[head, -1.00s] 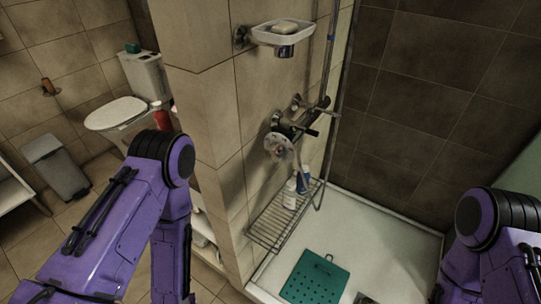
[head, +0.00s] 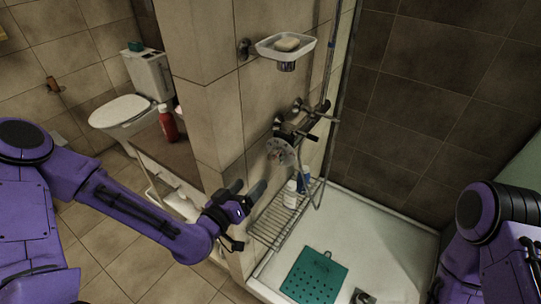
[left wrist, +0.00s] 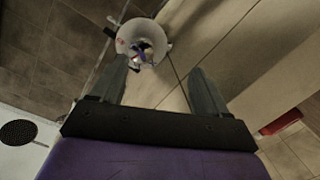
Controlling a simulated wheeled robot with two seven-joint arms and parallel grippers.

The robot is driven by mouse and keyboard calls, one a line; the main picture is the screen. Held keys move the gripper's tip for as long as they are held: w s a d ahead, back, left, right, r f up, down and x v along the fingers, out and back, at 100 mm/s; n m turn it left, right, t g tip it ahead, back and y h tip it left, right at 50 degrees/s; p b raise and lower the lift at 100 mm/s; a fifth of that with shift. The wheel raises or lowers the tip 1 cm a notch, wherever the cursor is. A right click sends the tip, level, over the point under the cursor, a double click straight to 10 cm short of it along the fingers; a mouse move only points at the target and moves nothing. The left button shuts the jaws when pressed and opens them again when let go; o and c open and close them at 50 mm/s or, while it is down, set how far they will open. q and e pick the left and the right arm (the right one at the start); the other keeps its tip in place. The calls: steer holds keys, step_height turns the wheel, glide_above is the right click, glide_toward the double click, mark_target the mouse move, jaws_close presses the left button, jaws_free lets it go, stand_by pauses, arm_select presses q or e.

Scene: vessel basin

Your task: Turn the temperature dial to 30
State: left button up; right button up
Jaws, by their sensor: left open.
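The temperature dial (head: 281,152) is a round, pale disc on the tiled shower wall, below the mixer bar. Its markings are too small to read in the head view. In the left wrist view the dial (left wrist: 140,42) is a white disc with coloured marks and a dark centre, ahead of the fingers. My left gripper (head: 247,190) is open and empty, below and left of the dial, apart from it. Its two fingers (left wrist: 160,68) also show in the left wrist view. My right arm is at the right edge; its gripper is out of view.
A chrome mixer (head: 298,128) with handles and a soap dish (head: 285,47) are above the dial. A wire rack (head: 272,226) holding bottles (head: 291,194) is below. A green mat (head: 314,277) lies in the shower tray. A red bottle (head: 167,123) stands on a ledge at left.

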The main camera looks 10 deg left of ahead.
mark_target(273, 160)
arm_select(q)
steer(key=w+d+m, duration=0.1)
steer(key=w, duration=0.2)
steer(key=w+d+r+m, duration=0.1)
steer(key=w+d, duration=0.1)
steer(key=w, duration=0.1)
steer(key=w+d+r+m+t+h+b, duration=0.1)
steer(key=w, duration=0.2)
steer(key=shift+d+r+m, duration=0.15)
steer(key=shift+m, duration=0.25)
steer(key=shift+w+d, duration=0.15)
steer(key=shift+w, duration=0.3)
steer(key=c, duration=1)
